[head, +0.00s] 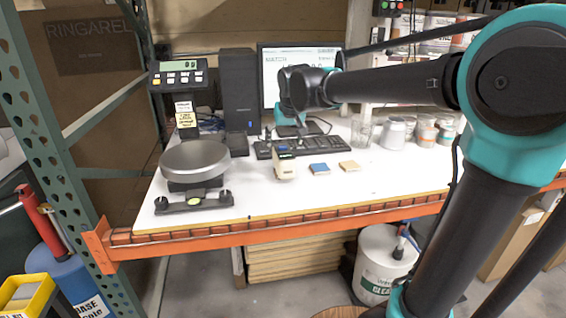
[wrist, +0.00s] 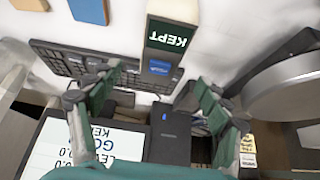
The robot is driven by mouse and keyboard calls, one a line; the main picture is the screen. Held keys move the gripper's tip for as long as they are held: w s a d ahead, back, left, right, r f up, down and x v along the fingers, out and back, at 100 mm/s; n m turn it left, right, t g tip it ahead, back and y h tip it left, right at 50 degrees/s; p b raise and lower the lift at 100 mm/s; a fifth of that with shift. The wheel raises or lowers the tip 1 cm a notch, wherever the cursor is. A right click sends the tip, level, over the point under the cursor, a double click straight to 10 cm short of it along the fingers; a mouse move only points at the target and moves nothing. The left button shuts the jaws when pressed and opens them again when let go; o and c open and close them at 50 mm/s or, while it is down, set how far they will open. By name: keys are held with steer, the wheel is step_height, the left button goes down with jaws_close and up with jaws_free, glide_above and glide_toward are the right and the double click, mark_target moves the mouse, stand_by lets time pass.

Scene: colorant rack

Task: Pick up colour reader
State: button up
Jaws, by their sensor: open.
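The colour reader (head: 284,166) is a small cream block with a dark display, standing on the white bench top in front of the keyboard. In the wrist view the colour reader (wrist: 172,28) shows a dark green screen reading "KEPT" upside down and a blue button. My gripper (head: 296,132) is above the keyboard, behind the colour reader in the head view. In the wrist view my gripper (wrist: 152,82) is open and empty, its two green-padded fingers spread apart. The colour reader lies beyond the fingertips, roughly between their lines, and is not touched.
A blue block (head: 319,169) and a tan block (head: 349,167) lie to the right of the reader. A scale (head: 195,160) stands at left. The keyboard (head: 318,146), monitor (head: 272,62) and glass (head: 362,132) are behind. The bench front is clear.

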mark_target(283, 150)
steer(key=x, duration=0.9)
steer(key=shift+s+f, duration=0.15)
steer(key=shift+f, duration=0.05)
steer(key=shift+c, duration=0.3)
jaws_close()
steer(key=shift+r, duration=0.1)
step_height(283, 150, up, 20)
stand_by(0.7)
